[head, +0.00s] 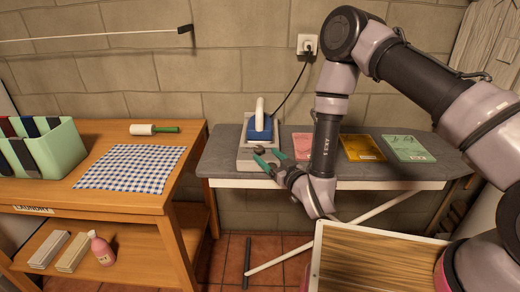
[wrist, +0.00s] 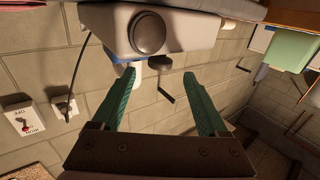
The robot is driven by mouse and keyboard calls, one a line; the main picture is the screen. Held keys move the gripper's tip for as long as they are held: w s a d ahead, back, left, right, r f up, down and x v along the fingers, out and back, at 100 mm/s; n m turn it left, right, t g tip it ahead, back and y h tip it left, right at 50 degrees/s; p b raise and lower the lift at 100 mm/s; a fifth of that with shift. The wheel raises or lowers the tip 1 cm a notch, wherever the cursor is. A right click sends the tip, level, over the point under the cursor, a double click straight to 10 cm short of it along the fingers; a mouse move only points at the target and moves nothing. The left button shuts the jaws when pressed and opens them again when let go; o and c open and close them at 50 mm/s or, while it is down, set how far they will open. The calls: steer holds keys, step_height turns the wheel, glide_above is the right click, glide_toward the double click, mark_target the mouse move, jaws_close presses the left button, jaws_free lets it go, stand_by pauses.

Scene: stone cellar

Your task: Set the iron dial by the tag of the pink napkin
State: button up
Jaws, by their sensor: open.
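The iron (head: 258,127), blue with a white handle, sits on a grey base unit (head: 246,157) on the ironing board. In the wrist view, a round dark dial (wrist: 149,33) stands out from the pale housing; its setting cannot be read. The pink napkin (head: 302,142) lies flat right of the iron, partly hidden by my arm; I cannot make out its tag. My gripper (head: 268,159) has green fingers spread apart in front of the base unit. In the wrist view my gripper (wrist: 158,74) is empty, with the dial beyond its fingertips.
A yellow napkin (head: 362,147) and a green napkin (head: 404,148) lie farther right on the grey ironing board (head: 220,160). The wooden table (head: 150,202) at left holds a checked cloth (head: 130,168), a green bin (head: 58,150) and a roller (head: 153,129). A cord runs to the wall socket (head: 307,44).

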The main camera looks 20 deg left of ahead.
mark_target(259, 148)
steer(key=x, duration=0.6)
steer(key=shift+w+a, duration=0.1)
steer(key=shift+w, duration=0.05)
jaws_close()
